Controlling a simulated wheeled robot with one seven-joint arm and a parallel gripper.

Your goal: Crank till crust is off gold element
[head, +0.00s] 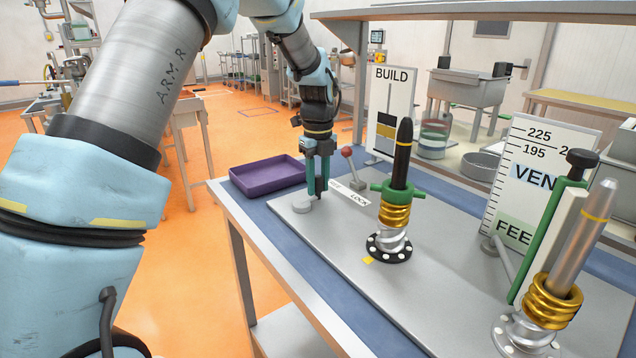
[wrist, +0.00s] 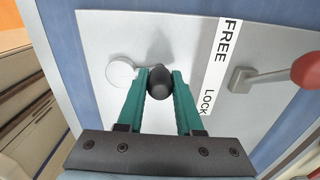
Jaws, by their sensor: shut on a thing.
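My gripper (head: 319,190) is low over the grey plate at its far left corner. In the wrist view its green fingers (wrist: 159,88) are shut on the crank's dark knob (wrist: 160,84). The crank's round pale hub (wrist: 121,72) lies just left of the knob; it shows in the head view (head: 302,205). Gold elements sit on two upright shafts: one (head: 395,214) under a green collar (head: 414,193) on the black shaft (head: 402,150), one (head: 553,303) on the silver shaft (head: 590,230). I cannot make out crust on either. The BUILD gauge (head: 404,95) shows a yellow band.
A red-knobbed lever (head: 347,153) stands beside the FREE/LOCK label (head: 352,194), right of my gripper. A purple tray (head: 267,187) is on the left. A VENT/FEED scale (head: 525,150) and a green-framed lever (head: 545,240) stand at the right. The plate's front is clear.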

